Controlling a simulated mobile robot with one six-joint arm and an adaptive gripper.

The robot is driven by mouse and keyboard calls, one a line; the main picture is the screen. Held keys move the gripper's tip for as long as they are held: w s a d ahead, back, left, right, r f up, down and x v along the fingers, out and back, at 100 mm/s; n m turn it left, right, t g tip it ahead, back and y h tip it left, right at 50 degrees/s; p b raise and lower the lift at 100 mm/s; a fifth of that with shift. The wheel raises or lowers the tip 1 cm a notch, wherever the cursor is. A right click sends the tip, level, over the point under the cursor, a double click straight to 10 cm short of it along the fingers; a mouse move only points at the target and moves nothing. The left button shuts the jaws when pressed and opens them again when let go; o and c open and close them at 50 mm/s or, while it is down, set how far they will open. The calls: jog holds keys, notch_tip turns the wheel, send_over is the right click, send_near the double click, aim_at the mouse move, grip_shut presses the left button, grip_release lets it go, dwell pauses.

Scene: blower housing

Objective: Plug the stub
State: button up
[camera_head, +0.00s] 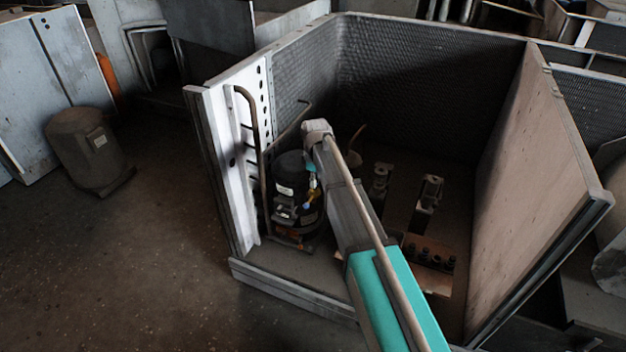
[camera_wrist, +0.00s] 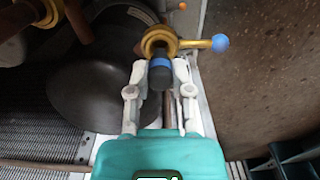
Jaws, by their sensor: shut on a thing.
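In the wrist view my gripper (camera_wrist: 160,72) has its two pale fingers closed on a dark cylindrical plug (camera_wrist: 160,79) with a blue band. The plug's far end lines up with a brass ring-shaped stub fitting (camera_wrist: 148,40) and overlaps it in the picture. I cannot tell whether it is touching or inside. A brass stem with a blue ball (camera_wrist: 220,43) sticks out to the right of the fitting. In the head view my gripper (camera_head: 312,180) is small, beside the black compressor (camera_head: 287,168), and the plug is not clear there.
A tall housing with mesh walls (camera_head: 430,85) surrounds the compressor and my arm. A bent copper pipe (camera_head: 254,120) stands close on the left. A brown panel (camera_head: 530,190) closes the right side. Several fittings stand on the housing floor. A dark rounded body fills the wrist view's left.

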jog(key=shift+f+b, duration=1.25)
dwell(1.8)
dwell(0.5)
jog(key=o, duration=0.9)
jog(key=o, duration=0.4)
jog(key=shift+o, duration=0.2)
jog(key=shift+s, duration=0.1)
jog(key=shift+r, duration=0.1)
jog(key=shift+r+p, duration=3.4)
jog(key=shift+p, duration=0.15)
jog(key=shift+s+d, duration=0.1)
